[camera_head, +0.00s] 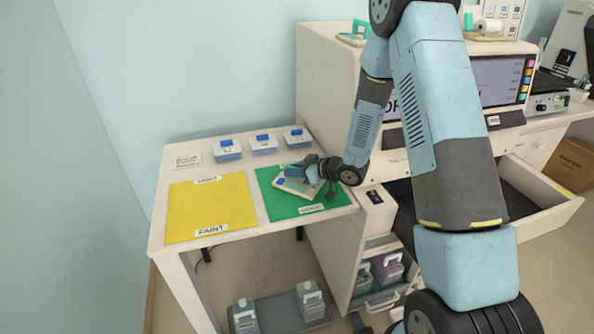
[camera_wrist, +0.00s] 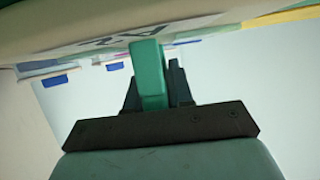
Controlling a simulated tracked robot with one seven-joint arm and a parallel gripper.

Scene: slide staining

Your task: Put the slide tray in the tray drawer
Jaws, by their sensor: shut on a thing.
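The slide tray (camera_head: 291,187) is a pale, flat tray over the green mat (camera_head: 283,206) on the left bench. In the wrist view the tray's pale body (camera_wrist: 75,33) spans the top, with dark lettering on it and a green handle (camera_wrist: 148,75). My gripper (camera_head: 318,168) is shut on that handle, its dark fingers on either side in the wrist view (camera_wrist: 157,88). I cannot tell whether the tray touches the mat. A wide drawer (camera_head: 555,196) stands open at the right, partly hidden by my arm; I cannot read any label on it.
A yellow mat (camera_head: 208,205) lies left of the green one. Several blue-lidded containers (camera_head: 263,144) line the bench's back. The tall cabinet (camera_head: 327,75) rises beside the bench. A lower drawer with bottles (camera_head: 385,268) is open. Another green-handled item (camera_head: 355,38) sits on the cabinet.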

